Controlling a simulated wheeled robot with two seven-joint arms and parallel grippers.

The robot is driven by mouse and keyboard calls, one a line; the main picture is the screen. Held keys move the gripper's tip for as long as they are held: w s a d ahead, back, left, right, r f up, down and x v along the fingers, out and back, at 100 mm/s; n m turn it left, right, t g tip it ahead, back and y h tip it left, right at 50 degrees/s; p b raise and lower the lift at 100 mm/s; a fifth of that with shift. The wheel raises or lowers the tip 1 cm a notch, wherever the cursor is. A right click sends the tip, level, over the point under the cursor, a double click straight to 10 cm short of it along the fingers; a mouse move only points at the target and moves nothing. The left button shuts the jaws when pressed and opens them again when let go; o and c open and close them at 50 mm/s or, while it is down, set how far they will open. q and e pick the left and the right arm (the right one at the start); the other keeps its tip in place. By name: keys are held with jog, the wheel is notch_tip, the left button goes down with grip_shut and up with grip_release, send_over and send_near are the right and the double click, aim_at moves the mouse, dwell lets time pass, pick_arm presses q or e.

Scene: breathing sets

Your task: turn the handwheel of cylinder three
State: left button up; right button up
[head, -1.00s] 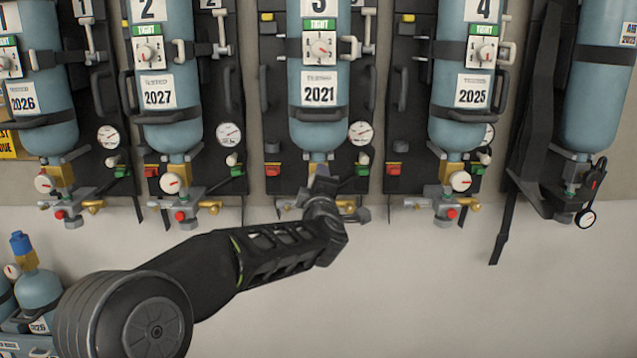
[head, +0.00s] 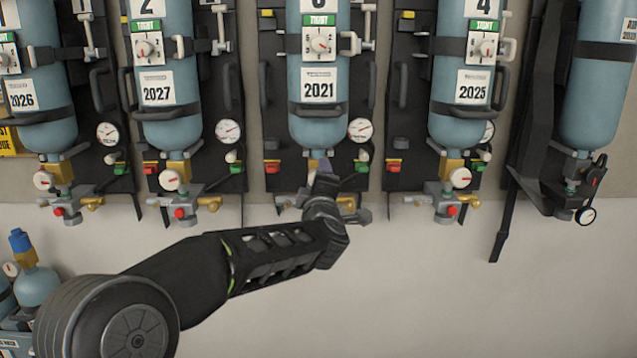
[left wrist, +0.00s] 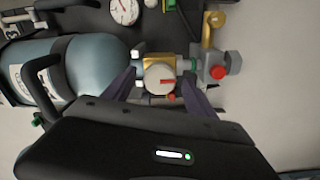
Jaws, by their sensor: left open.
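Cylinder three (head: 318,62) is the blue-grey cylinder labelled 2021 at the middle of the head view. My left gripper (head: 324,172) is at its lower end and hides most of its valve there. In the left wrist view, a white round handwheel with a red mark (left wrist: 155,77) sits on a brass valve body (left wrist: 160,61) at the end of the cylinder (left wrist: 95,68). My left gripper (left wrist: 159,80) is open, with one dark finger on each side of the handwheel. I cannot tell whether the fingers touch it. My right gripper is not in view.
Cylinders two (head: 167,70) and four (head: 460,65) hang on either side, with valves at the same height. A red knob (left wrist: 217,72) and a brass outlet (left wrist: 211,38) are close to the fingers in the left wrist view.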

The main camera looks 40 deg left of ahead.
pick_arm(q)
jog(key=b+v, duration=0.1)
jog(key=v, duration=0.5)
dwell(0.4)
